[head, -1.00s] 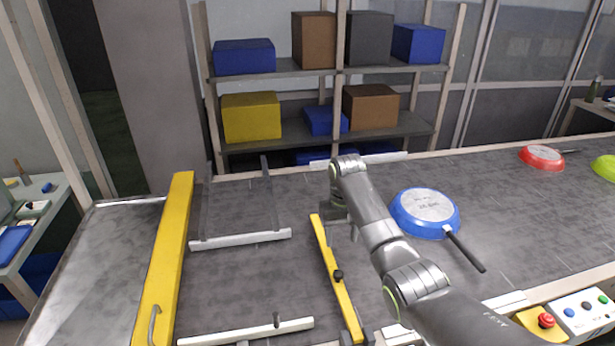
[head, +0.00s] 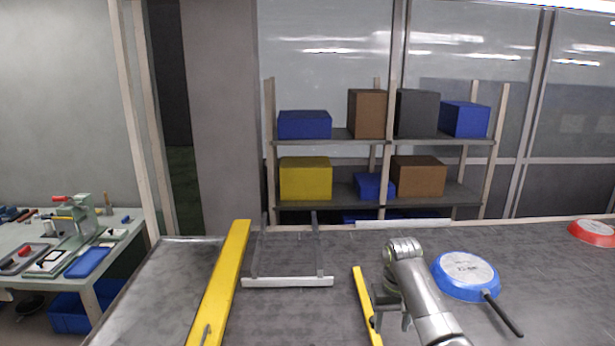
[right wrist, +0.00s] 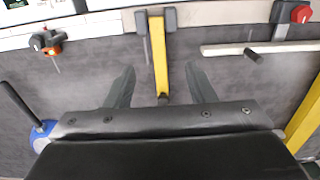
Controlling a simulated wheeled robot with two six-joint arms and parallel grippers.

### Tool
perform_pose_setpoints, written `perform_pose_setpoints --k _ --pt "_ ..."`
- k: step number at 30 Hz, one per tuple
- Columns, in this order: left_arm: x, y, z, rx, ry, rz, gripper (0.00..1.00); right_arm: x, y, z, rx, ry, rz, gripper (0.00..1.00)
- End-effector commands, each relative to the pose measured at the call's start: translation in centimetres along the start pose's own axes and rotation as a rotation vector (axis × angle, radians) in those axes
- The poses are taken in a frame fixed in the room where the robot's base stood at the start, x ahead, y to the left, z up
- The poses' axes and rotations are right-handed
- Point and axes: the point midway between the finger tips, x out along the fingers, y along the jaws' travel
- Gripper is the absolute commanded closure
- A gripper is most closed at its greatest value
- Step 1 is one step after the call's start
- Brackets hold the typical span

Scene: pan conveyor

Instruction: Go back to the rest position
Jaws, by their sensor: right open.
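My right gripper (head: 390,312) is over the grey conveyor (head: 290,312), between a yellow bar (head: 362,290) and a blue pan. In the right wrist view its two fingers (right wrist: 160,88) are apart with nothing held between them; the yellow bar (right wrist: 158,55) shows beyond the gap. The blue pan (head: 466,270) lies upside down to the right of my right arm, its black handle toward the front. Its edge and handle also show at the left of the right wrist view (right wrist: 42,136). My left gripper is not seen.
A wide yellow beam (head: 222,285) crosses the conveyor at left, with a white rail (head: 287,282) beside it. A red pan (head: 592,232) lies at far right. A shelf (head: 345,139) with boxes stands behind. A tool bench (head: 112,250) is at left.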

Motion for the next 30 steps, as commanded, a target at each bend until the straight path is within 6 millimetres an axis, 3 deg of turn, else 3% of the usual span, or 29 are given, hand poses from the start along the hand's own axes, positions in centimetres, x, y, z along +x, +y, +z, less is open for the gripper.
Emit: perform_pose_setpoints --k 11,17,23,30 --pt "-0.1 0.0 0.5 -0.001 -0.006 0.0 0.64 4.4 1.4 2.8 0.005 0.033 -0.001 0.5" --pt "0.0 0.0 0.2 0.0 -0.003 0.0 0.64 7.5 2.5 5.4 0.011 0.061 0.002 0.5" --pt "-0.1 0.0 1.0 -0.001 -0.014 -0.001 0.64 11.7 4.1 10.8 0.021 0.105 0.009 0.5" --pt "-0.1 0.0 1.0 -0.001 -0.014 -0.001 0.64 15.0 6.2 19.5 0.041 0.174 0.032 0.5"
